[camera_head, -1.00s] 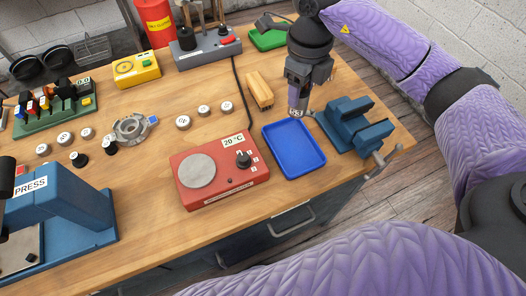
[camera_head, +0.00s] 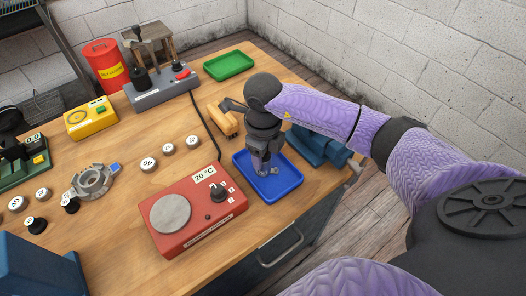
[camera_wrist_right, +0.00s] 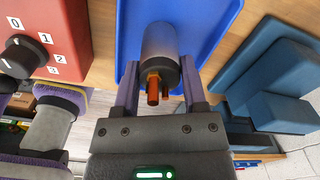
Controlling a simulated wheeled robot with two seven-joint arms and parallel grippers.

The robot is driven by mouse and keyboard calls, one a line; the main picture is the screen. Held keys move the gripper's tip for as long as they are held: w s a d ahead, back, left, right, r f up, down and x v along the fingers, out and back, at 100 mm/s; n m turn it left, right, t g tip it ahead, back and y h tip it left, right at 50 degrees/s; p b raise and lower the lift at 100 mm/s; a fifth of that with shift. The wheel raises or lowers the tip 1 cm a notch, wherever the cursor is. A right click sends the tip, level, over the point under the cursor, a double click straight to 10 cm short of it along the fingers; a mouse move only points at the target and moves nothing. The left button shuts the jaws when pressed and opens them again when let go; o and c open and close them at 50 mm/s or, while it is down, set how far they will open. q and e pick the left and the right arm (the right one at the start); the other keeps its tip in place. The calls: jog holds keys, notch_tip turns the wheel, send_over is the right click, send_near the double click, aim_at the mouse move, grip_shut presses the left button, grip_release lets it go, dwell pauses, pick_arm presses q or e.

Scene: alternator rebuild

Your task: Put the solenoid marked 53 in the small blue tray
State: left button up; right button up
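My right gripper (camera_head: 262,170) is over the small blue tray (camera_head: 288,186), pointing down. In the right wrist view, its fingers (camera_wrist_right: 160,75) are on both sides of a dark grey cylinder, the solenoid (camera_wrist_right: 160,45), with copper-coloured terminals facing the camera. The fingers appear shut on it. The blue tray (camera_wrist_right: 208,15) lies behind the solenoid in that view; whether the solenoid touches the tray floor cannot be told. The number on it is not readable here. My left gripper is not in view.
A red hot-plate box (camera_head: 195,215) stands left of the tray. A blue vise (camera_head: 318,145) is close on the right. A green tray (camera_head: 229,65) is at the back. Several round white-topped parts (camera_head: 148,163) stand on the left.

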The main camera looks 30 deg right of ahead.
jog(key=o, duration=0.4)
jog(key=shift+o, duration=0.2)
notch_tip(320, 180, up, 12)
jog(key=p, duration=0.2)
jog(key=shift+r, duration=0.15)
